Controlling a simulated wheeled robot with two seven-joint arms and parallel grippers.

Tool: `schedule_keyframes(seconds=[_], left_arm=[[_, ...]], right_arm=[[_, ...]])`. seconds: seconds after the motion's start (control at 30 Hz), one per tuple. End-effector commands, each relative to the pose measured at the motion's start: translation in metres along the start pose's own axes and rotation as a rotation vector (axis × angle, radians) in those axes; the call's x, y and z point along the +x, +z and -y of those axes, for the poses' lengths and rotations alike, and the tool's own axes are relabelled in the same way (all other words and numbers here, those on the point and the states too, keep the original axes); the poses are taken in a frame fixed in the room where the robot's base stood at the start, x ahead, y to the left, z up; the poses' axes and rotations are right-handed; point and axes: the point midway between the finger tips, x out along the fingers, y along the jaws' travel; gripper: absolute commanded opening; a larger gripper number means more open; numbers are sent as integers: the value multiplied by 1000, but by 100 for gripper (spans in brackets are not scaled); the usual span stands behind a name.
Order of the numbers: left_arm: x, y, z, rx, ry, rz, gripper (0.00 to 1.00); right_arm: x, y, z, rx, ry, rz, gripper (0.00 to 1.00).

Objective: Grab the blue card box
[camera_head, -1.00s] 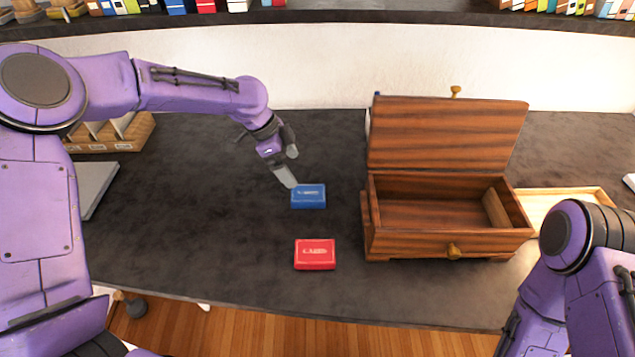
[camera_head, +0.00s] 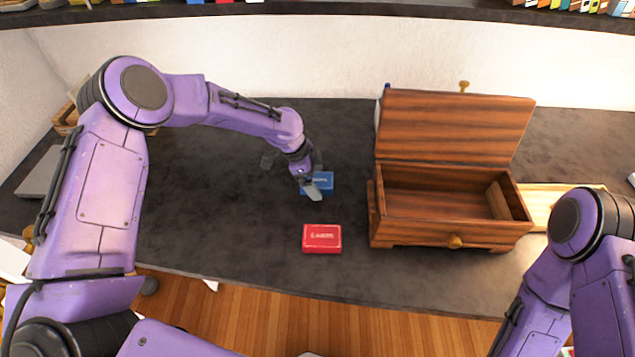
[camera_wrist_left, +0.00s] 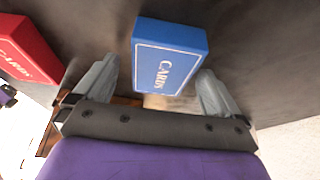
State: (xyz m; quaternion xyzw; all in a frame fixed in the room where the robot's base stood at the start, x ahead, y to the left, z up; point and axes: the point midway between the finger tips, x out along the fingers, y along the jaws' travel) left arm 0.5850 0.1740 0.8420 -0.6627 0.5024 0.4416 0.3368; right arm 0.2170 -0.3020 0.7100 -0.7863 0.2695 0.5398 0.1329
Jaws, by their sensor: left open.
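The blue card box (camera_head: 321,181) lies flat on the dark table, partly hidden by my left gripper in the head view. In the left wrist view the blue card box (camera_wrist_left: 170,55) shows with its "CARDS" face, its near end in front of the space between the two fingers. My left gripper (camera_head: 312,190) is open over the box; its grey fingers (camera_wrist_left: 158,88) stand apart on either side with nothing held. I cannot tell whether they touch the box. My right arm is at the lower right of the head view, with its gripper out of frame.
A red card box (camera_head: 322,238) lies nearer the table's front edge and also shows in the left wrist view (camera_wrist_left: 26,50). An open wooden chest (camera_head: 447,205) stands to the right, with a light wooden tray (camera_head: 540,203) beside it. Dark table left of the boxes is clear.

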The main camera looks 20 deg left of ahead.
Motion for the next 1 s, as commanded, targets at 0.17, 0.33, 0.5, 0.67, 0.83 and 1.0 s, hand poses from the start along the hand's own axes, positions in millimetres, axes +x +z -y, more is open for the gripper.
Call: schedule_keyframes(seconds=[0.17, 0.33, 0.5, 0.67, 0.83, 1.0], left_arm=[[2, 1, 0, -1, 0, 0, 98], [4, 2, 0, -1, 0, 0, 98], [4, 2, 0, -1, 0, 0, 98], [4, 2, 0, -1, 0, 0, 95], [4, 2, 0, -1, 0, 0, 39], [4, 2, 0, -1, -1, 0, 36]], right_arm=[[1, 1, 0, 0, 0, 0, 43], [3, 1, 0, 0, 0, 0, 43], [3, 1, 0, 0, 0, 0, 43], [3, 1, 0, 0, 0, 0, 43], [3, 1, 0, 0, 0, 0, 43], [3, 1, 0, 0, 0, 0, 43]])
